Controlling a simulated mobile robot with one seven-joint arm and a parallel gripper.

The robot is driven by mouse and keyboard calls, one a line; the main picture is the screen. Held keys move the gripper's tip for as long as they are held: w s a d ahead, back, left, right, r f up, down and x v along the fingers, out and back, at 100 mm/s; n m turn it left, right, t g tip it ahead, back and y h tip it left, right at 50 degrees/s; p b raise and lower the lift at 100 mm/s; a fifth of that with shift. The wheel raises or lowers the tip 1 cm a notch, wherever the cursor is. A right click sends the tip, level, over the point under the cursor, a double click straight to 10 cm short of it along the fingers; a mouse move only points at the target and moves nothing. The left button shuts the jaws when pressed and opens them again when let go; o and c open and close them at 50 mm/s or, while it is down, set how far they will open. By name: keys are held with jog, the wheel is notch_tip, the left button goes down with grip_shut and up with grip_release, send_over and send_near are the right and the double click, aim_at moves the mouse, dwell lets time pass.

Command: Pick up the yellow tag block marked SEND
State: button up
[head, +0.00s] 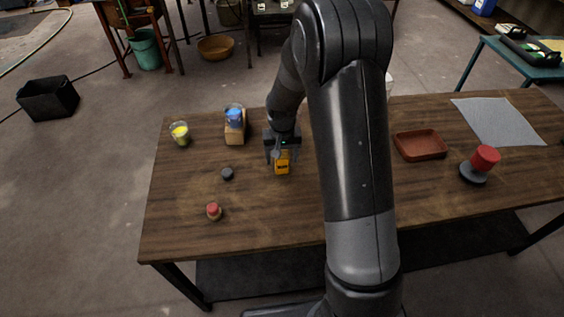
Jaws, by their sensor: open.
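The yellow-orange tag block (282,168) stands on the wooden table near its middle. A dark marking shows on its face, but it is too small to read. My gripper (281,161) is over the block from above, its fingers pointing down near the block's two sides. The gripper is open. The upper part of the block is partly hidden by the gripper, and I cannot tell whether the fingers touch it.
On the wooden table (240,230) are a yellow-filled cup (180,134), a blue item (235,116) on a wooden block (236,135), a dark disc (227,173), a red-capped jar (214,211), a brown tray (421,146), a red cylinder (485,158) on a dark base and a grey cloth (498,121).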

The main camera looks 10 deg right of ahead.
jog(key=shift+f, duration=0.45)
jog(key=c, duration=1.1)
